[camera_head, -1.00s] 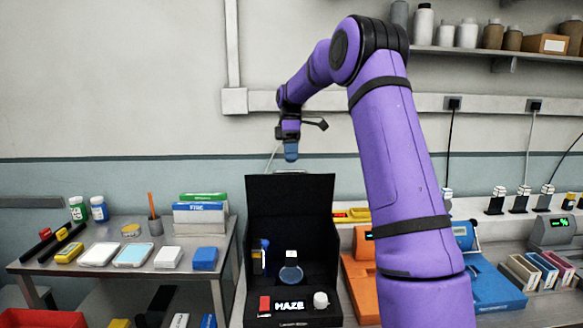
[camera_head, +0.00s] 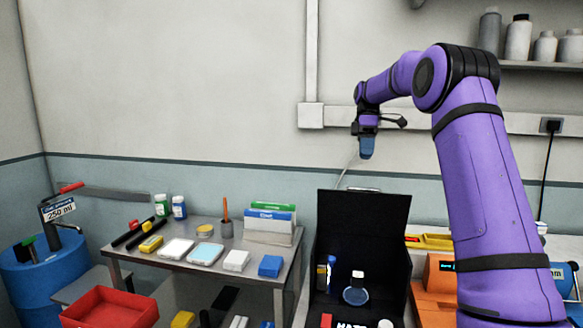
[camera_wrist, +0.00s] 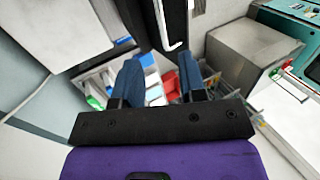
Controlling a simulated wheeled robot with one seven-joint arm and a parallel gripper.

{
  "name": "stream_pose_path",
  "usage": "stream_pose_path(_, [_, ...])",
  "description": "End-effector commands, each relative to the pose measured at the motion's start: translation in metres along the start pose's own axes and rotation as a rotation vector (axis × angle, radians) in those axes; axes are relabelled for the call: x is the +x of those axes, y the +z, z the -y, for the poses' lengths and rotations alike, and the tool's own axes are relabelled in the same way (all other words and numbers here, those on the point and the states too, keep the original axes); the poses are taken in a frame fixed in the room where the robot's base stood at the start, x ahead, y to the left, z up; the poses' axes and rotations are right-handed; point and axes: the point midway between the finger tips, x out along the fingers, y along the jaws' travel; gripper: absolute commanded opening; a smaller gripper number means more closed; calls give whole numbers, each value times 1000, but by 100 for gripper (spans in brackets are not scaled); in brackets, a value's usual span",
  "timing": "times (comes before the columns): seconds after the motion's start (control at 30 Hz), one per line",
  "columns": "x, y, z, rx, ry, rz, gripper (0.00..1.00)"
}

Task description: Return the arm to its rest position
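My purple arm (camera_head: 490,190) rises on the right of the head view and bends over to the left at the top. My gripper (camera_head: 366,155) hangs at its far end, pointing down, above the open black case. In the wrist view, the two blue fingers of my gripper (camera_wrist: 160,75) stand apart with nothing held between them.
The black case (camera_head: 362,225) stands with its lid up, a round flask (camera_head: 356,290) inside. A metal side table (camera_head: 165,262) holds boxes and bottles. A red bin (camera_head: 110,310) and blue drum (camera_head: 40,285) are at left. Open air surrounds my gripper.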

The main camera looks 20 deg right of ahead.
Motion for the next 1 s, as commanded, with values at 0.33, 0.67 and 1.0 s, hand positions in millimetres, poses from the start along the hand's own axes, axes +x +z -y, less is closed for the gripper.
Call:
stream_pose_path(0.33, [-6, -15, 39, 65, 69, 13, 38])
stream_pose_path(0.67, [3, -37, 144, 268, 263, -9, 38])
stream_pose_path(1.0, [39, -35, 245, 467, 443, -118, 38])
